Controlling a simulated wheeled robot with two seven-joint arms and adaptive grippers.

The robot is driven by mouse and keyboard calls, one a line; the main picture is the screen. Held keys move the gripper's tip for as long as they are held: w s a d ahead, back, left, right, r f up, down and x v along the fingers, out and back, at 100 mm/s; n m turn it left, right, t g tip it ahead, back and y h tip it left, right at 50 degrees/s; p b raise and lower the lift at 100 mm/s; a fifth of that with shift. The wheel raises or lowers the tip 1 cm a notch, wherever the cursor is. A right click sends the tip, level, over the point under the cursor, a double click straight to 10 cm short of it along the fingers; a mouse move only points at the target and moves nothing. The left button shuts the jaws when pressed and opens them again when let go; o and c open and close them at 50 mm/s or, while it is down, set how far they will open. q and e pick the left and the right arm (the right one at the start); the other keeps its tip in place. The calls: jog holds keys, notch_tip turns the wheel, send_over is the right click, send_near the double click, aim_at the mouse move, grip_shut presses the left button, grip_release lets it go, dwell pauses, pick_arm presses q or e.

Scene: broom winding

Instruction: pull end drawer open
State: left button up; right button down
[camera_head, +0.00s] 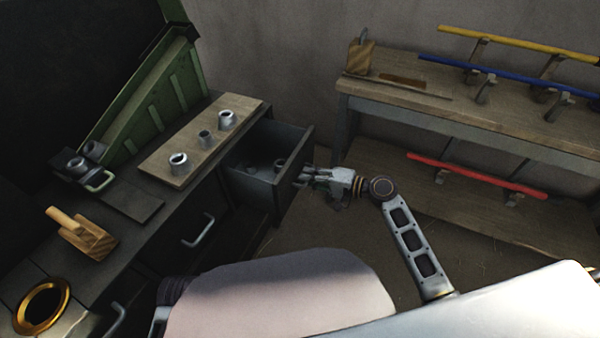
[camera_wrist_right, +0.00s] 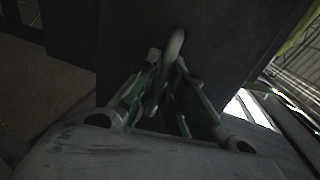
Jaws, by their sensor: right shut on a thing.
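The end drawer (camera_head: 263,183) is at the far end of the dark bench. It stands pulled out, and small round fittings lie inside it. My right gripper (camera_head: 308,176) is at the drawer's front face, shut on its handle. In the right wrist view the pale curved handle (camera_wrist_right: 176,45) stands between the green-lined fingers (camera_wrist_right: 165,85), against the dark drawer front (camera_wrist_right: 230,40). The left gripper is not seen.
Another closed drawer has a handle (camera_head: 198,230). A wooden rack (camera_head: 480,120) with yellow, blue and red poles stands at the right. Open floor (camera_head: 310,232) lies between.

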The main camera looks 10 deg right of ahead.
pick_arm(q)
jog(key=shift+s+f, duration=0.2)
pick_arm(e)
jog(key=shift+s+d, duration=0.1)
jog(key=shift+d, duration=0.05)
jog(key=c, duration=1.5)
grip_release()
jog(key=shift+c, duration=0.2)
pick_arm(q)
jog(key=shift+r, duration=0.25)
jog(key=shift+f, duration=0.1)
pick_arm(e)
jog(key=v, duration=1.2)
